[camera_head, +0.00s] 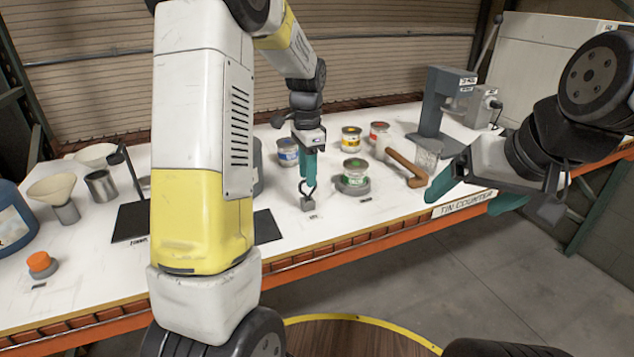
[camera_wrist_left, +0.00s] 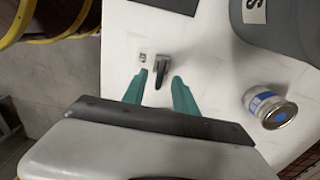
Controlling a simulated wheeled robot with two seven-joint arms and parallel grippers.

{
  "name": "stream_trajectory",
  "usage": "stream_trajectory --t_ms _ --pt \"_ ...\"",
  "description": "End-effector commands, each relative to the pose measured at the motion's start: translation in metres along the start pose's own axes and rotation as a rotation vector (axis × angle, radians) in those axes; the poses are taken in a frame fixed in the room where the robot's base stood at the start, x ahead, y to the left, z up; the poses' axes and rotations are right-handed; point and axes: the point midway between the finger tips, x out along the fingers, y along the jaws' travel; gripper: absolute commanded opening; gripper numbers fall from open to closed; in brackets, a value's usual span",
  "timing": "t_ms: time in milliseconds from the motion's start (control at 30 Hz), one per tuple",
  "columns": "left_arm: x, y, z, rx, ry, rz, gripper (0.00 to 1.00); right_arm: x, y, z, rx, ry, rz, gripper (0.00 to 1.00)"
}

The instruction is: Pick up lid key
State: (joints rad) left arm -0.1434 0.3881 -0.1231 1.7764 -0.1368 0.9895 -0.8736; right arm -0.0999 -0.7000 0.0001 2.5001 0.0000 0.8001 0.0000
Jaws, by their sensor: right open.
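The lid key (camera_head: 308,203) is a small grey block with a dark curved piece rising from it, on the white counter near its front edge. My left gripper (camera_head: 307,172) points down just above it. In the left wrist view the key (camera_wrist_left: 162,66) shows between the tips of my left gripper (camera_wrist_left: 159,78). Gaps are visible on both sides of it, so the gripper is open and not closed on it. My right gripper (camera_head: 461,204) is open and empty, in front of the counter's right part.
A green-marked tin (camera_head: 354,173) stands right of the key, with a brown-handled tool (camera_head: 405,168) beyond it. A blue-marked tin (camera_head: 288,154) is behind; it also shows in the left wrist view (camera_wrist_left: 268,107). A black mat (camera_head: 267,228) lies left of the key.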

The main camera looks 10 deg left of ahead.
Motion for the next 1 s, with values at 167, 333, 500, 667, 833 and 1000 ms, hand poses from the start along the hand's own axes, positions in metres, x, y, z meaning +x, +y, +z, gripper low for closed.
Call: stream_trajectory --t_ms 167,333,500,667,833,1000 --pt "0.023 0.0 0.001 0.0 -0.002 0.002 0.34 0.0 0.0 0.0 0.0 0.0 0.0 0.87" --pt "0.048 0.0 0.001 0.0 -0.001 0.001 0.34 0.0 0.0 0.0 0.0 0.0 0.0 0.87" --pt "0.058 -0.001 0.001 -0.001 0.001 0.0 0.34 0.0 0.0 0.0 0.0 0.0 0.0 0.87" --pt "0.058 -0.001 0.001 -0.002 0.001 -0.001 0.34 0.0 0.0 0.0 0.0 0.0 0.0 0.87" --pt "0.058 -0.001 0.001 -0.002 0.001 -0.001 0.05 0.0 0.0 0.0 0.0 0.0 0.0 0.87" --pt "0.058 -0.001 0.001 -0.002 0.001 -0.001 0.0 0.0 0.0 0.0 0.0 0.0 0.0 0.87"
